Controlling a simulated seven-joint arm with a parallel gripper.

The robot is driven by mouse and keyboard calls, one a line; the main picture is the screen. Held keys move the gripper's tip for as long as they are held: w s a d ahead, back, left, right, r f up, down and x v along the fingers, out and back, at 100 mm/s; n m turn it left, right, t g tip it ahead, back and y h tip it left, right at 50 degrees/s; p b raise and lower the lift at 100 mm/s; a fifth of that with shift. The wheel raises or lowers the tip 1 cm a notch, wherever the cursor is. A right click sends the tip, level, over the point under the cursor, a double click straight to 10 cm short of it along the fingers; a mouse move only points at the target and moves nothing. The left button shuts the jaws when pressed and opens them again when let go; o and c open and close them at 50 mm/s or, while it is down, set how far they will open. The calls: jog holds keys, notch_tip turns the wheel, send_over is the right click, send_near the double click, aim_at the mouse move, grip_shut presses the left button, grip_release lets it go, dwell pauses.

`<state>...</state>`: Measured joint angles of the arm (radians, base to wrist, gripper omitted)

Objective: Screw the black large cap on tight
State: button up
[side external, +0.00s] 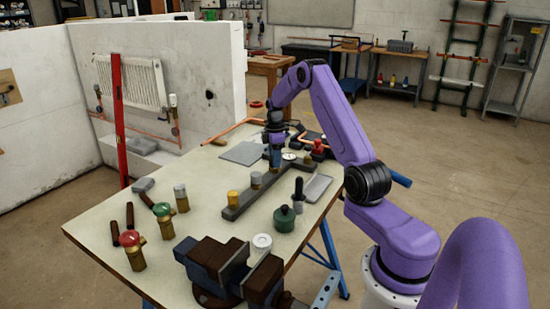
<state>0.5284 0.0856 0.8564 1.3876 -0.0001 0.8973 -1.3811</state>
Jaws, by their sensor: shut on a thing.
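My gripper (276,161) points straight down over the far part of a long dark grey bar (268,190) on the workbench. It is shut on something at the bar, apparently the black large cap. The fingers hide most of it, and I cannot make out its thread or how it sits. On the nearer part of the bar stand a fitting with a yellow top (232,199) and one with a pale grey top (256,180), both upright and apart from my gripper.
A dial gauge (289,156) and a red-topped item (318,147) stand close to my gripper. A green pot (284,218), grey tray (318,188) and vise (225,270) lie nearer. Brass valves (133,250) stand front left. A grey mat (243,153) lies left of my gripper.

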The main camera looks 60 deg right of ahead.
jog(key=m, duration=0.3)
jog(key=shift+m, duration=0.4)
jog(key=m, duration=1.2)
jog(key=shift+m, duration=0.3)
jog(key=o, duration=1)
